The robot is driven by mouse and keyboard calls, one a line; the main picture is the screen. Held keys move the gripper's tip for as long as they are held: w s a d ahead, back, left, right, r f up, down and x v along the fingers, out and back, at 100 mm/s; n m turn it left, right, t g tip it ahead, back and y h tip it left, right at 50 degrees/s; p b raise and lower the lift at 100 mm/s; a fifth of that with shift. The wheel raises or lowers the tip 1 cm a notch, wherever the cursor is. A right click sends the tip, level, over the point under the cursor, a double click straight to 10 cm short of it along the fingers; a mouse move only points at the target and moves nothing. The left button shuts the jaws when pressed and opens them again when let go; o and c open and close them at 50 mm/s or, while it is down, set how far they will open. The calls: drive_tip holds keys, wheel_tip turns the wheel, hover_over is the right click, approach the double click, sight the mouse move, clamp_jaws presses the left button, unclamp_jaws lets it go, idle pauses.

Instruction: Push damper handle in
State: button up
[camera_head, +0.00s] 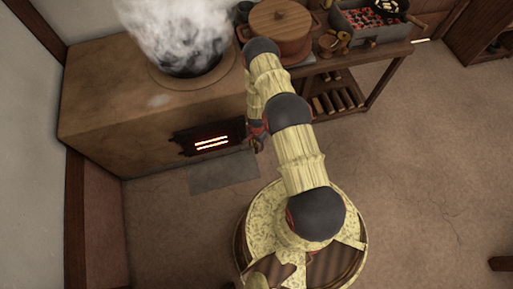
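A brown clay stove (115,100) stands at the left, with a dark firebox front (190,136) low in its face. Glowing orange bars show in its opening. I cannot pick out the damper handle; it is too small to tell or hidden by my arm. My arm reaches from my base to the stove and bends down beside its right end. My gripper (257,138) is small and partly covered by the arm, close to the right side of the firebox front. I cannot tell whether it touches anything or whether its fingers are apart.
White steam (180,30) rises from the round stove-top opening. A wooden bench (385,52) to the right carries a lidded pot (280,25) and a grey brazier (368,22) with red coals. A grey floor plate (223,175) lies before the firebox.

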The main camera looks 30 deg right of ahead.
drive_tip(key=shift+f, duration=0.7)
drive_tip(key=c, duration=0.3)
clamp_jaws()
